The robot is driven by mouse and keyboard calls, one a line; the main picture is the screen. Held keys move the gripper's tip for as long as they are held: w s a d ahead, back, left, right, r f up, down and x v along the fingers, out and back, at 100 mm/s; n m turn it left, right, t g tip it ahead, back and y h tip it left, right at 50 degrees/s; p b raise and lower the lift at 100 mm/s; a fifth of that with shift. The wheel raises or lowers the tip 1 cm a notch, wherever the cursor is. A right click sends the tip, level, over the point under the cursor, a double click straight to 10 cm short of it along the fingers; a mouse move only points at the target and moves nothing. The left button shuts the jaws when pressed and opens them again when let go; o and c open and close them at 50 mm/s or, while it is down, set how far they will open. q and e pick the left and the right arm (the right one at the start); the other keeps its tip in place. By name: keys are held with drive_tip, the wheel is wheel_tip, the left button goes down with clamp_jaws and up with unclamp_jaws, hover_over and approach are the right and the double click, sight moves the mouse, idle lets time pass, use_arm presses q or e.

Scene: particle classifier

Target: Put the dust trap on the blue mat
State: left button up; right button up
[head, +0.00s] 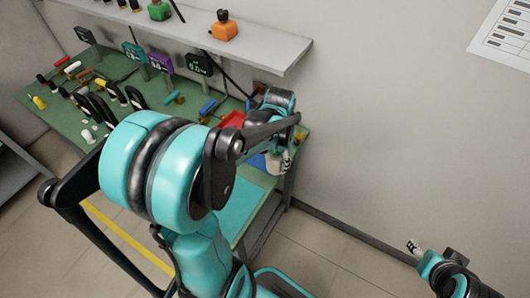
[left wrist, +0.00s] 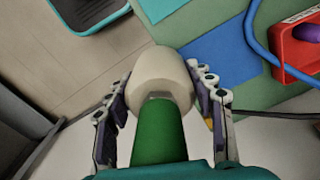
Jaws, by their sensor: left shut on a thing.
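The dust trap, as far as I can tell a rounded cream piece (left wrist: 158,72) with a green cylinder (left wrist: 158,132) behind it, sits between the fingers of my left gripper (left wrist: 160,82) in the left wrist view. The fingers are shut on it from both sides. The blue mat (left wrist: 222,52) lies flat on the green bench, beyond and right of the held piece in that view. In the head view my left gripper (head: 279,160) is over the bench's right end, with a bit of the blue mat (head: 257,162) beside it. My right gripper (head: 414,247) is by the wall, low on the right; its jaws are unclear.
A red tray (left wrist: 290,62) with a purple thing and a blue cable or tube are near the blue mat. A teal mat (head: 248,204) adjoins it. Tools and displays crowd the bench's left and back; a shelf (head: 270,50) hangs above.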

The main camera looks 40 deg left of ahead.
use_arm(q)
drive_tip(key=shift+s+a+r, duration=0.35)
drive_tip(key=shift+s+a, duration=0.35)
drive_tip(key=shift+a, duration=0.15)
drive_tip(key=w+a+f+b, duration=0.1)
drive_tip(key=w+a+f, duration=0.1)
drive_tip(key=a, duration=0.1)
drive_tip(key=w+a+f+b, duration=0.2)
drive_tip(key=a, duration=0.1)
drive_tip(key=w+a+f+b, duration=0.1)
drive_tip(key=w+a+f, duration=0.2)
drive_tip(key=shift+b, duration=0.3)
wheel_tip(320, 180, down, 4)
drive_tip(key=shift+b, duration=1.05)
drive_tip(key=shift+r, duration=0.15)
drive_tip(key=o, duration=0.9)
drive_tip(key=shift+f, duration=0.25)
drive_tip(key=o, duration=0.5)
drive_tip(key=shift+c, duration=0.2)
